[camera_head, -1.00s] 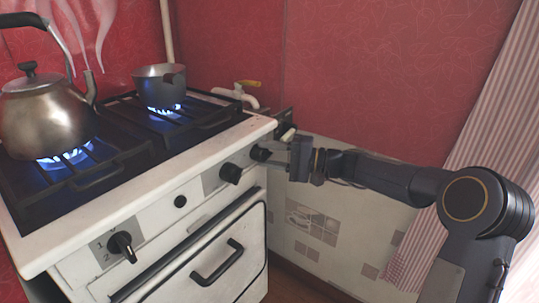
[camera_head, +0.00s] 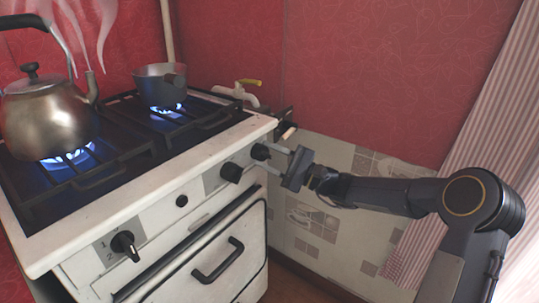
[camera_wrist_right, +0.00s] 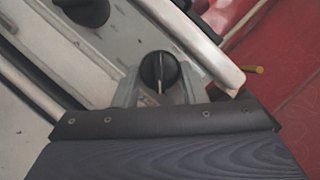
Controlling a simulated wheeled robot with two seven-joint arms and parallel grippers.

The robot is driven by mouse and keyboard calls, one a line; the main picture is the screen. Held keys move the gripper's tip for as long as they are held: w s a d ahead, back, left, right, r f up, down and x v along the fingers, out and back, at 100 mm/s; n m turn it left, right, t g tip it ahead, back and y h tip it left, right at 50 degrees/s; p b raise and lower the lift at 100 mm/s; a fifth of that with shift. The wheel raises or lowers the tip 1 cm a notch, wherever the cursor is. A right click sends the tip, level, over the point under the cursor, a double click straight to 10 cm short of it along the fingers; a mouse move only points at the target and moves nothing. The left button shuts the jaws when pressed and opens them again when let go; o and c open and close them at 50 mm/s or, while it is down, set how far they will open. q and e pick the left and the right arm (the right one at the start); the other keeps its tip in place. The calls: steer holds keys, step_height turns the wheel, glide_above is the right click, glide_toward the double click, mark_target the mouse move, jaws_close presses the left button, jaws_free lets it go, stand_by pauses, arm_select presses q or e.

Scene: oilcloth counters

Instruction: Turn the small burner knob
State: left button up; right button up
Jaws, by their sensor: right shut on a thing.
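The rightmost black knob (camera_head: 260,152) sits on the white front panel of the stove, near its right corner. I take it as the small burner knob. My right gripper (camera_head: 268,157) has its two pale fingers on either side of this knob, shut on it, with the palm tilted. In the right wrist view, the round black knob (camera_wrist_right: 160,71) with a white pointer line sits between the fingertips (camera_wrist_right: 160,84). A grey pot (camera_head: 160,86) stands over a lit blue burner at the back right. My left gripper is not in view.
A second knob (camera_head: 231,172) is close to the left of my fingers; another (camera_head: 124,245) is farther left. A steaming kettle (camera_head: 47,118) stands over a lit burner. The oven handle (camera_head: 218,261) juts out below. A yellow-handled valve (camera_head: 250,82) is behind the stove.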

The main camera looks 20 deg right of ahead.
mark_target(272, 157)
steer(key=shift+m, duration=0.3)
steer(key=o, duration=1)
steer(key=p+v, duration=0.1)
steer(key=v, duration=0.5)
steer(key=shift+s+d+f+p, duration=0.15)
steer(key=shift+d+p, duration=0.05)
steer(key=shift+p, duration=0.1)
steer(key=shift+s+d+f, duration=0.25)
steer(key=shift+s+d, duration=0.15)
steer(key=shift+d, duration=0.05)
